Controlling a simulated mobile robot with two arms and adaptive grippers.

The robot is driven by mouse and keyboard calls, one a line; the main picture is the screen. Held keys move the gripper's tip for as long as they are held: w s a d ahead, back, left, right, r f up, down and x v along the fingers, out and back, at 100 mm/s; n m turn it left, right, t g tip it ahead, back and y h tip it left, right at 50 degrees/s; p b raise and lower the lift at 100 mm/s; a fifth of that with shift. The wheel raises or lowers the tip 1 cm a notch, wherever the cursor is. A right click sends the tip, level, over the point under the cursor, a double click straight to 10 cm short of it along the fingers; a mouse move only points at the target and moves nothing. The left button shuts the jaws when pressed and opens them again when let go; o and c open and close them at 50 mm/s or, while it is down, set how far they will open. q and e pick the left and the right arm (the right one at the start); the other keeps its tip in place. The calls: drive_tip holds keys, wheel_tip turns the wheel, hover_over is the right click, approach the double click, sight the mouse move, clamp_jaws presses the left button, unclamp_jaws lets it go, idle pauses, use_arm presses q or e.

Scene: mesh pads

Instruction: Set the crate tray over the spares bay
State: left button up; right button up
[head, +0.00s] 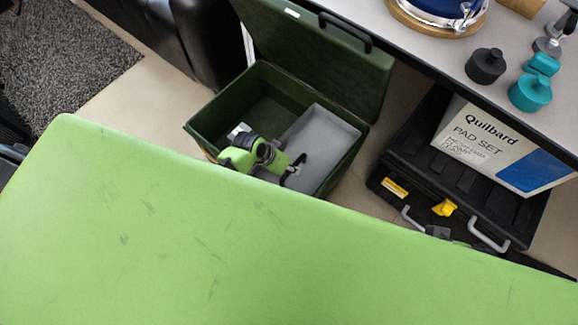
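The dark green crate (204,122) stands open on the floor, its lid (318,58) raised at the back. The grey tray (322,138) sits in the crate's right part. The back left of the crate shows a dark, bare interior (262,100); I cannot read which bay is the spares bay. My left arm, lime green and black, reaches into the crate; its gripper (293,170) is over the tray's near left part. Whether its dark fingers grip the tray is too small to tell. What looks like my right gripper (438,232) is partly visible beside the black case.
The black case (405,150) lies right of the crate, with yellow latches, grey handles and a Quilbard pad set box (500,145) on top. A worktop (420,45) with dark and teal knobs overhangs at upper right. A lime-green surface, apparently mine, blocks the lower view.

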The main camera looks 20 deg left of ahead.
drive_tip(key=shift+r, duration=0.1)
use_arm(q)
clamp_jaws()
drive_tip(key=shift+a, duration=0.1)
use_arm(e)
drive_tip(key=w+a+r+t+y+b, duration=0.1)
drive_tip(key=w+a+r+t+b, duration=0.15)
drive_tip(key=w, duration=0.45)
drive_tip(key=w+a+r+t+y+b, duration=0.1)
drive_tip(key=w+a+r+t+b, duration=0.1)
drive_tip(key=w+t, duration=0.3)
use_arm(q)
drive_tip(key=w+a+b, duration=0.1)
drive_tip(key=w+a, duration=0.3)
drive_tip(key=a, duration=0.8)
drive_tip(key=w+a+b, duration=0.1)
drive_tip(key=w+a, duration=0.3)
drive_tip(key=a, duration=0.7)
drive_tip(key=shift+w+a, duration=0.4)
use_arm(e)
drive_tip(key=w+a+r+t+y, duration=0.1)
drive_tip(key=w+r+t, duration=0.5)
drive_tip(key=r, duration=0.6)
drive_tip(key=shift+w+a+n+y, duration=0.4)
drive_tip(key=shift+w+a, duration=0.05)
drive_tip(key=shift+a, duration=0.45)
